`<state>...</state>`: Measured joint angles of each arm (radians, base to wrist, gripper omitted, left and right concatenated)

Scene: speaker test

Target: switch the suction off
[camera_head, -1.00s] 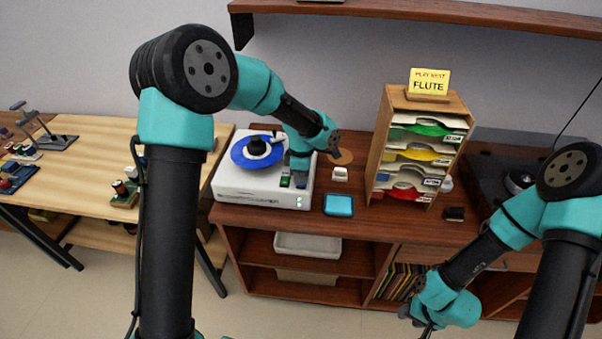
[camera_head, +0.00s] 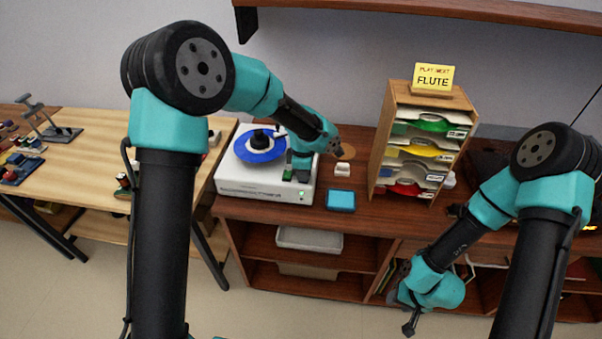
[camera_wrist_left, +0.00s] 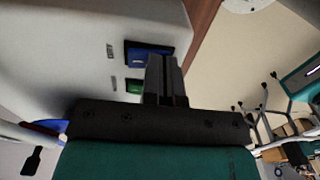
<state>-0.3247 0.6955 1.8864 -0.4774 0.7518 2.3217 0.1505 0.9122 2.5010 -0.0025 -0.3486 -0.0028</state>
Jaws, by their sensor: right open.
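A white record-cleaning machine (camera_head: 240,181) with a blue disc (camera_head: 259,148) on top stands on the brown cabinet. Its front right corner is partly hidden by my left gripper (camera_head: 296,176), which points down there. In the left wrist view (camera_wrist_left: 165,62) the two fingers are close together with nothing visible between them. They lie across the edge of a blue rocker switch (camera_wrist_left: 148,54); contact cannot be told. A green switch (camera_wrist_left: 134,86) sits beside it. My right gripper (camera_head: 410,324) hangs low in front of the cabinet, empty, far from the machine.
A wooden sleeve rack (camera_head: 385,140) carries a yellow FLUTE card (camera_head: 433,78). A pale wooden table (camera_head: 95,165) stands at left. A shelf overhangs the back wall.

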